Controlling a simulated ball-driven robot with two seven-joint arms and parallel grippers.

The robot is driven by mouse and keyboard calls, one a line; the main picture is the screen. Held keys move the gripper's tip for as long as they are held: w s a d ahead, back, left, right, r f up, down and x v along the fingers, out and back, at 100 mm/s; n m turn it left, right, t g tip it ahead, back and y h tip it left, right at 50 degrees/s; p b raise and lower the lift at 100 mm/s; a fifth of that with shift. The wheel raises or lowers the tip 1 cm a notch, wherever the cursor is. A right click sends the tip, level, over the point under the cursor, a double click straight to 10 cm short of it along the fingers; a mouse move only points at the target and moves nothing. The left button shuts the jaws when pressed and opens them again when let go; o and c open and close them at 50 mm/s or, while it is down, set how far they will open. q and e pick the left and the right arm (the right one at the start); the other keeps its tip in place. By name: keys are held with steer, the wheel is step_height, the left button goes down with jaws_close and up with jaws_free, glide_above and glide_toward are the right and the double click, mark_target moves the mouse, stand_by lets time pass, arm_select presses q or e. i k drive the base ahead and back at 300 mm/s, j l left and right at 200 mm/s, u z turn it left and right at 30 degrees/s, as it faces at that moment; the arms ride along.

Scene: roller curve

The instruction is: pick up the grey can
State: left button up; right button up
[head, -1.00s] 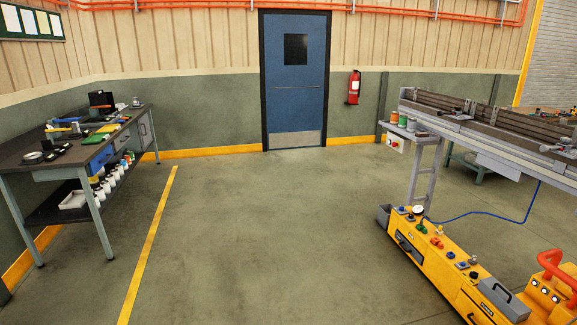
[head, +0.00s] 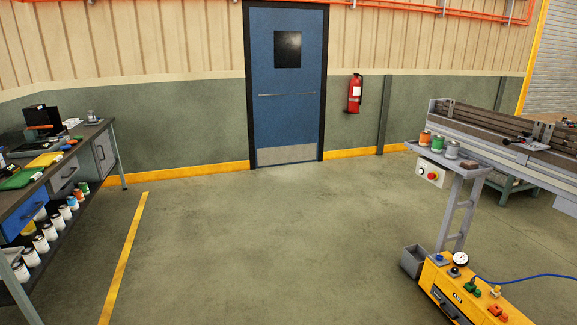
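A grey can (head: 452,150) stands upright on a small grey shelf (head: 470,170) at the near end of the machine on the right. It is the rightmost of three cans in a row. A green-banded can (head: 437,144) stands just left of it, and an orange can (head: 424,138) stands left of that. Another small grey item (head: 91,116) is on the workbench at the left; I cannot tell what it is. Neither of my grippers is in view.
A yellow control unit (head: 460,297) and a grey bin (head: 413,261) stand on the floor below the shelf, with a blue hose (head: 540,276). The workbench (head: 110,160) is on the left. The floor (head: 270,240) between is clear up to the blue door (head: 286,90).

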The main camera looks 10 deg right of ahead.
mark_target(453, 148)
steer(key=i+l+z, duration=0.4)
steer(key=i, duration=0.45)
steer(key=i+z, duration=0.45)
steer(key=i, duration=0.4)
steer(key=i+j+z, duration=0.25)
steer(key=i+z, duration=0.15)
steer(key=i, duration=0.4)
steer(key=i+z, duration=0.25)
steer(key=i, duration=0.35)
steer(key=i+j+z, duration=0.2)
steer(key=i, duration=0.35)
steer(key=i+j+z, duration=0.25)
steer(key=i, duration=0.3)
steer(key=i+l, duration=0.05)
